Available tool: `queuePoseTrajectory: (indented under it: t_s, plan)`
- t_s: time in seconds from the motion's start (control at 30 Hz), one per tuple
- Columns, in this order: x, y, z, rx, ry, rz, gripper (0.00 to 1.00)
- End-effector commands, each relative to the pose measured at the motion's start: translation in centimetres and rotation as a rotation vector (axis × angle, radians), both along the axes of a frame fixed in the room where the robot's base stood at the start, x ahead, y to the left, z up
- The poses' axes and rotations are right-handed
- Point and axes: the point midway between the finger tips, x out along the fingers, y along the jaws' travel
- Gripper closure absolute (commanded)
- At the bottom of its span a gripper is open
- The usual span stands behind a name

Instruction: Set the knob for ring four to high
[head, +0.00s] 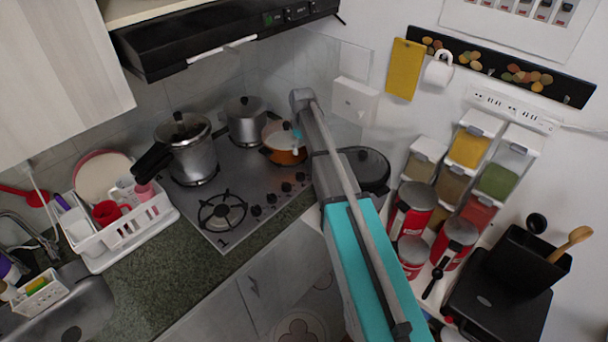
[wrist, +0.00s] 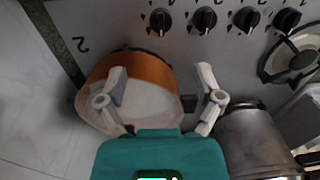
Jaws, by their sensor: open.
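A row of several black knobs runs along the steel stove (head: 245,180). In the wrist view the knobs (wrist: 205,20) line the top edge, with small marks beside them that are partly cut off. I cannot tell which one serves ring four or read its setting clearly. My gripper (wrist: 162,80) is open and empty, its grey fingers spread above an orange pot (wrist: 125,65). The knobs lie beyond the fingertips, apart from them. In the head view, part of my gripper (head: 297,136) shows by the orange pot (head: 283,155).
A pressure cooker (head: 188,150) and a steel pot (head: 245,122) stand on the stove. A bare burner (head: 222,211) is at its front left. In the wrist view a steel pot (wrist: 250,130) is right of my gripper. A dish rack (head: 125,240) is left on the counter.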

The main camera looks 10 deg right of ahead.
Motion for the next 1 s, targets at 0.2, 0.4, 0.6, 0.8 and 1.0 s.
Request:
queuePoseTrajectory:
  t_s: [0.2, 0.4, 0.6, 0.8, 1.0]
  plan:
    - [0.0, 0.0, -0.1, 0.000, 0.000, -0.002, 0.15]
    - [0.0, 0.0, -0.6, 0.000, 0.000, -0.003, 0.15]
    - [0.0, -0.1, -1.8, 0.000, 0.000, -0.003, 0.15]
    - [0.0, -0.1, -3.3, 0.000, 0.000, -0.003, 0.15]
    - [0.0, -0.1, -4.8, 0.000, 0.000, -0.003, 0.15]
